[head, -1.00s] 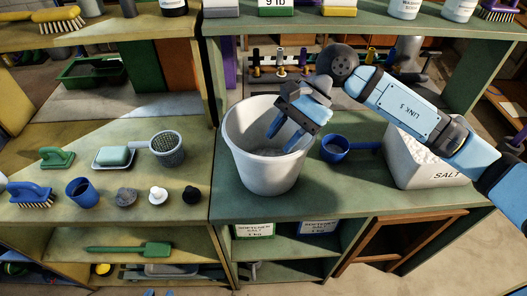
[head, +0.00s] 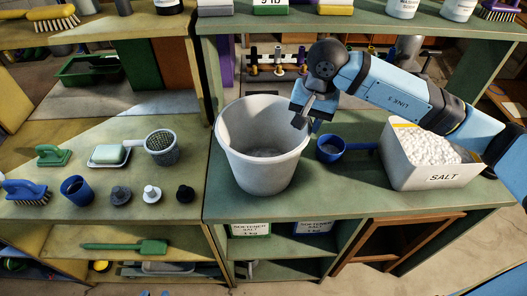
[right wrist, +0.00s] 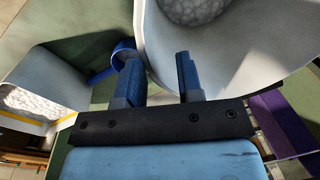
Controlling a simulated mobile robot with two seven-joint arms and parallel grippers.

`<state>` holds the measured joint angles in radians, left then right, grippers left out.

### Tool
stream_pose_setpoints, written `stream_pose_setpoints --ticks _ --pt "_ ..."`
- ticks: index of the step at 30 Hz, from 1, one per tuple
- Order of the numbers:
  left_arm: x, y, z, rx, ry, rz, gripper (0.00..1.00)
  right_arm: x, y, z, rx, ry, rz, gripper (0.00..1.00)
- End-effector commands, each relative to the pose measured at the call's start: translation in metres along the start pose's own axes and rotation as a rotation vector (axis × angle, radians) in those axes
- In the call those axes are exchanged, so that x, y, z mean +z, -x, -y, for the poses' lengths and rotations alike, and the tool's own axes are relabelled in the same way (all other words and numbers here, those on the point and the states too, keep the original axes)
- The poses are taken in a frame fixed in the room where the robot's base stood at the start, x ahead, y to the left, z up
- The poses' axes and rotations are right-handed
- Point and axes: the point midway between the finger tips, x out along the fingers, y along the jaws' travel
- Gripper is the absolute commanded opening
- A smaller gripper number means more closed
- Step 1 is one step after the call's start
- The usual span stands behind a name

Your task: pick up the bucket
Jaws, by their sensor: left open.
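The bucket (head: 262,170) is a large white-grey tub standing upright on the green shelf top, with some pale grainy stuff at its bottom. It also fills the upper right of the right wrist view (right wrist: 245,60). My right gripper (head: 307,120) is at the bucket's right rim, pointing down. In the right wrist view its two blue fingers (right wrist: 158,75) are apart, with the rim edge running between them; I cannot tell whether they touch it. Only two blue tips of my left gripper (head: 155,293) show at the bottom edge, apart.
A blue scoop (head: 331,149) lies right of the bucket, beside a white salt box (head: 425,170). The left bench holds a sieve (head: 161,148), a blue cup (head: 76,190), brushes and small knobs. An upper shelf (head: 340,22) runs behind. Green shelf top is clear before the bucket.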

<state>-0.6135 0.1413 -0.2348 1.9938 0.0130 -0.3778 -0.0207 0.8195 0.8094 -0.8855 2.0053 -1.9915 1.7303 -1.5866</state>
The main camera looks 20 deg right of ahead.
Motion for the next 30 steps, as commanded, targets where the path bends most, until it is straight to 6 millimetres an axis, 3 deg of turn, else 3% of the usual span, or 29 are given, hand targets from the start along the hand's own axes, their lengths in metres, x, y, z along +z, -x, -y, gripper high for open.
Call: stream_pose_setpoints --ticks 10,19,20,24,30 --pt "-0.014 0.009 -0.001 0.0 0.001 0.0 0.43 0.003 -0.044 -0.004 0.001 -0.002 0.004 0.34" --pt "-0.015 0.009 -0.001 0.0 0.002 -0.001 0.43 0.003 -0.052 -0.004 0.0 0.0 0.001 0.34" --pt "-0.015 0.009 -0.001 0.0 0.002 -0.001 0.43 0.003 -0.052 -0.004 0.0 0.0 0.001 0.32" --pt "-0.015 0.009 -0.001 0.0 0.002 0.0 0.43 0.003 -0.052 -0.004 0.0 0.0 0.001 0.0" --pt "-0.014 0.009 -0.001 0.0 0.002 0.0 0.43 0.003 -0.052 -0.004 0.0 -0.001 0.001 0.0"
